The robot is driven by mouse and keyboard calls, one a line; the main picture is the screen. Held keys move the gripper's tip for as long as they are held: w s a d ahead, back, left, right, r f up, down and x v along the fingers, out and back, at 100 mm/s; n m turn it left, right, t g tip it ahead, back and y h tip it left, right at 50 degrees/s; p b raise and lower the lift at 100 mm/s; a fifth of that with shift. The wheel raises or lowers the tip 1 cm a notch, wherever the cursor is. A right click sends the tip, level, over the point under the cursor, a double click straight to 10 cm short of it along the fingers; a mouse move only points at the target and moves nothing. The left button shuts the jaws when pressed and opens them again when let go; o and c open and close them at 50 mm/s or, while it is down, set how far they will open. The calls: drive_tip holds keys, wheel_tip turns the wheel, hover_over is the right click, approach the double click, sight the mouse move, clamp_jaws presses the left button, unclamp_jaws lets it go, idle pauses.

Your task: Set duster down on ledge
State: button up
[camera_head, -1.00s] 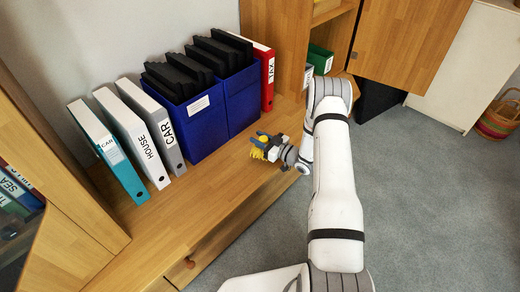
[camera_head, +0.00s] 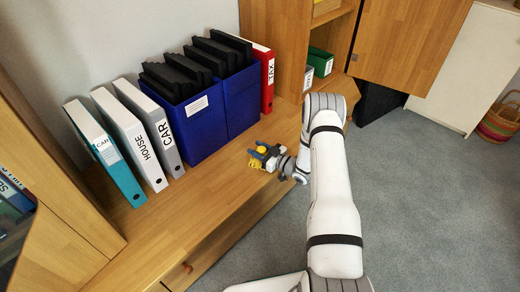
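The ledge (camera_head: 205,205) is a long wooden surface running from lower left to upper right below the binders. My gripper (camera_head: 260,157) is over its right part, in front of the blue boxes. A small yellow thing, which I take to be the duster (camera_head: 256,162), sits at the blue-grey fingers, and they look closed on it. The duster is low over the wood; whether it touches the ledge cannot be told. The fingers hide part of it.
Blue boxes (camera_head: 192,127) with black files, a red binder (camera_head: 267,80) and white, grey and teal binders (camera_head: 108,155) stand along the back of the ledge. The ledge's front strip is clear. A cabinet door (camera_head: 408,45) hangs open at upper right.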

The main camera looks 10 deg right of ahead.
drive_tip(key=shift+o, duration=1.2)
drive_tip(key=shift+r, duration=0.1)
